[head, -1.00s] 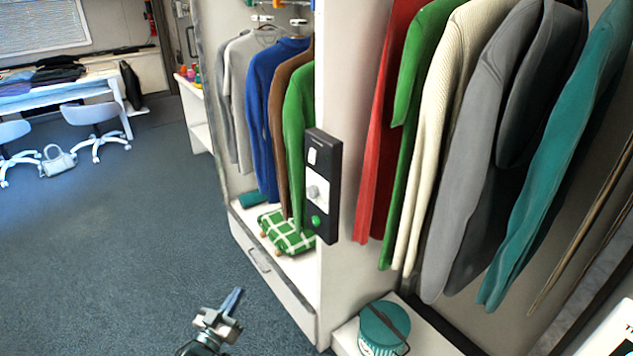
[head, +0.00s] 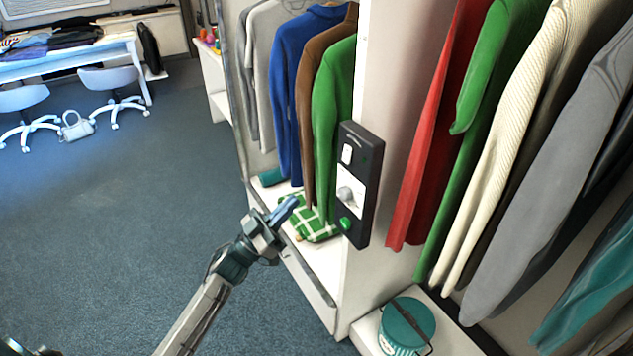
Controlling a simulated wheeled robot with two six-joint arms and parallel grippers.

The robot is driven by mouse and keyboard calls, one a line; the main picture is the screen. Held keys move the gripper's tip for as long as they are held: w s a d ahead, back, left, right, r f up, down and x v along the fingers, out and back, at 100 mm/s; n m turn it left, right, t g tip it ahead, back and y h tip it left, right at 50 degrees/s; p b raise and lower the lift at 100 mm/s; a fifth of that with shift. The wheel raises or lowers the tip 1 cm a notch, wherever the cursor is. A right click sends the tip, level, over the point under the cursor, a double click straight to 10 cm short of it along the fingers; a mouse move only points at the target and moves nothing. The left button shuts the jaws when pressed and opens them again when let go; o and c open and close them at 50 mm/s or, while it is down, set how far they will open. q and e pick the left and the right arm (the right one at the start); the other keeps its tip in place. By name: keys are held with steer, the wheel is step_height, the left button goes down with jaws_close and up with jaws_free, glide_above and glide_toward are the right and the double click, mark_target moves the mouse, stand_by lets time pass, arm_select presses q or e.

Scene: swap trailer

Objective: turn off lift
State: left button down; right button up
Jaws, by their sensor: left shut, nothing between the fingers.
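A black control panel (head: 356,184) is mounted on the front edge of the white wardrobe divider, right of the picture's middle. It has a white switch (head: 347,154) near the top, a grey knob (head: 345,195) on a light plate, and a green round button (head: 346,224) near the bottom. My left gripper (head: 287,209) is shut and empty, left of the panel and apart from it, about level with the knob and button. It covers part of the green checked item behind it. My right gripper is not in view.
Garments hang on both sides of the divider (head: 385,130); a red one (head: 425,150) hangs close to the panel's right. A green checked item (head: 318,226) lies on the wardrobe floor. A teal round box (head: 405,325) stands below. Open carpet lies left.

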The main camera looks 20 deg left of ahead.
mark_target(346, 159)
arm_select(q)
steer(key=p+x, duration=0.1)
steer(key=x, duration=0.3)
steer(key=f+p+x, duration=0.1)
steer(key=p+x, duration=0.1)
steer(key=x, duration=0.2)
steer(key=w+f+p+x, duration=0.1)
steer(key=p+x, duration=0.1)
steer(key=x, duration=0.2)
steer(key=shift+w+d, duration=0.1)
steer(key=shift+d, duration=0.3)
steer(key=shift+w+d, duration=0.15)
steer(key=shift+w, duration=0.1)
steer(key=shift+f, duration=0.1)
